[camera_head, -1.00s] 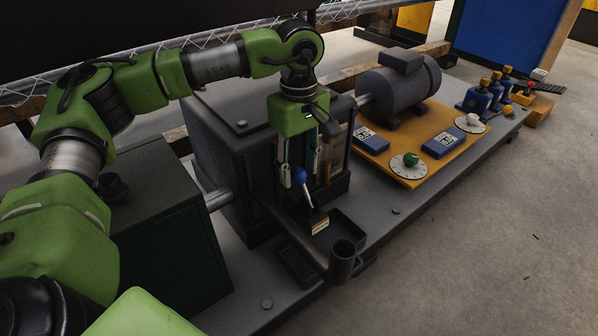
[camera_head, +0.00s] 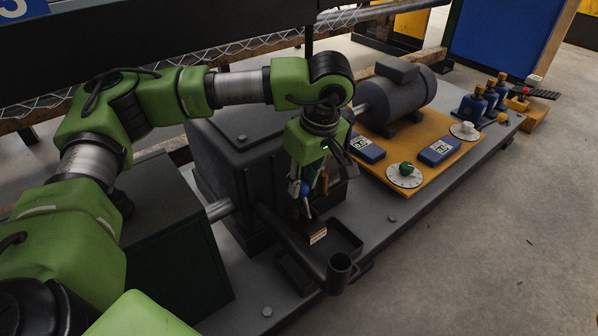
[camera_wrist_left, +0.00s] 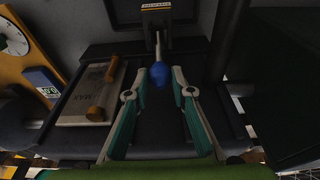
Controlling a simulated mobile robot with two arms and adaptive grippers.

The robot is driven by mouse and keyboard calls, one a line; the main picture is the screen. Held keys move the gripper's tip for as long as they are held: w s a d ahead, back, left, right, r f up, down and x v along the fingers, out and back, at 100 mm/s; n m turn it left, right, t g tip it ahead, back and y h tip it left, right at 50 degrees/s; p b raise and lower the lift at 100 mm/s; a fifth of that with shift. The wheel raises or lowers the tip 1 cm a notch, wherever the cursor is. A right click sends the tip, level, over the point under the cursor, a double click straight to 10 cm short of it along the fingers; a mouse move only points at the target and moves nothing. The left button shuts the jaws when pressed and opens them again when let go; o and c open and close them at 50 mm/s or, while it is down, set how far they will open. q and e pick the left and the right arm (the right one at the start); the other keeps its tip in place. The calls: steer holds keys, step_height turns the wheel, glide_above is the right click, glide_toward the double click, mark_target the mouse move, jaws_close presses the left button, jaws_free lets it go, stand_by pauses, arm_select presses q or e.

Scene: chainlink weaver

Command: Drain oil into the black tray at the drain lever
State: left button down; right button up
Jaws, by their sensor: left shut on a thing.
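The drain lever has a blue ball knob (camera_head: 306,188) on a metal rod, with a yellow-black label plate (camera_head: 317,233) at its lower end. My left gripper (camera_head: 307,190) is over the lever and shut on the knob. In the left wrist view the blue knob (camera_wrist_left: 161,74) sits between the two teal-padded fingertips, and the rod runs up to the label. The black tray (camera_head: 346,238) lies just right of the lever's lower end. Its inside is dark, and I cannot tell whether it holds oil. My right gripper is not in view.
A pale MAX-marked panel with amber fittings (camera_wrist_left: 92,95) is beside the lever. Behind are an orange panel with dials (camera_head: 430,166) and a motor (camera_head: 395,97). Open floor (camera_head: 470,270) lies right.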

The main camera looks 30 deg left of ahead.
mark_target(306, 196)
arm_select(q)
steer(key=shift+s+d+t+y+p, duration=0.25)
steer(key=shift+d+y, duration=0.25)
steer(key=shift+y, duration=0.15)
steer(key=shift+s+d+t+y+p, duration=0.2)
steer(key=shift+d+t+y, duration=0.1)
steer(key=shift+d+y, duration=0.35)
steer(key=shift+s+d+t+y+p, duration=0.25)
steer(key=shift+d+y, duration=0.15)
steer(key=shift+y, duration=0.3)
steer(key=c, duration=1.8)
jaws_free()
steer(key=shift+o, duration=0.2)
steer(key=shift+r, duration=0.1)
steer(key=v, duration=1.2)
steer(key=shift+d, duration=0.1)
steer(key=shift+c, duration=0.4)
